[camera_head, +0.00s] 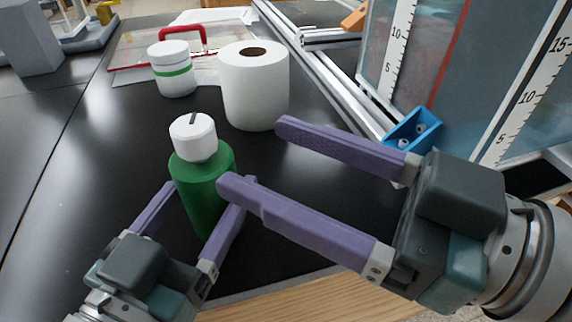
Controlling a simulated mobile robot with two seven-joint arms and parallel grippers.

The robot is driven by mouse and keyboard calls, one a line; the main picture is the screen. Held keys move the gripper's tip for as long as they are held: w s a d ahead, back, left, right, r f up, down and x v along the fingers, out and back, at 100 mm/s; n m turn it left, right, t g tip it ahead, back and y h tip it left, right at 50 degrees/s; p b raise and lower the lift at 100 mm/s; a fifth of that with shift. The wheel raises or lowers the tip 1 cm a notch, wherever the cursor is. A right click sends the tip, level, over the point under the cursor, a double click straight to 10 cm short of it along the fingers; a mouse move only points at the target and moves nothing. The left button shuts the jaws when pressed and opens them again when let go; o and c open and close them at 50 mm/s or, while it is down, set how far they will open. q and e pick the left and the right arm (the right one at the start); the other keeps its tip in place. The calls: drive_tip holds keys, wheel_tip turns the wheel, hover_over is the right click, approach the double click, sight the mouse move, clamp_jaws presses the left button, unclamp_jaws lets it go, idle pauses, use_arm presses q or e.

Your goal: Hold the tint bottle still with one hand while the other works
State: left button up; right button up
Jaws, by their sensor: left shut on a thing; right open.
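The tint bottle (203,182) is green with a white cap (193,138) that has a dark mark on it. It stands on the black table near the front edge, looking slightly tilted in the view. My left gripper (207,199) is shut on the lower body of the bottle, one purple finger on each side. My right gripper (248,155) is open and empty, with its fingers pointing left. One finger is to the right of the cap, and the other passes in front of the bottle's right side. The bottle's lower right part is partly hidden by the fingers.
A paper roll (254,88) and a white jar with a green band (172,71) stand behind the bottle. A red-handled clear case (130,50) lies at the back. An aluminium extrusion frame (320,75), a blue bracket (412,131) and ruled panels are at right.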

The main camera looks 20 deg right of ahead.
drive_tip(key=shift+s+a+f+m+t+h, duration=0.15)
drive_tip(key=shift+s+f+m+t+h, duration=0.15)
drive_tip(key=shift+m+t+h, duration=0.15)
idle(0.5)
use_arm(q)
drive_tip(key=o, duration=1.5)
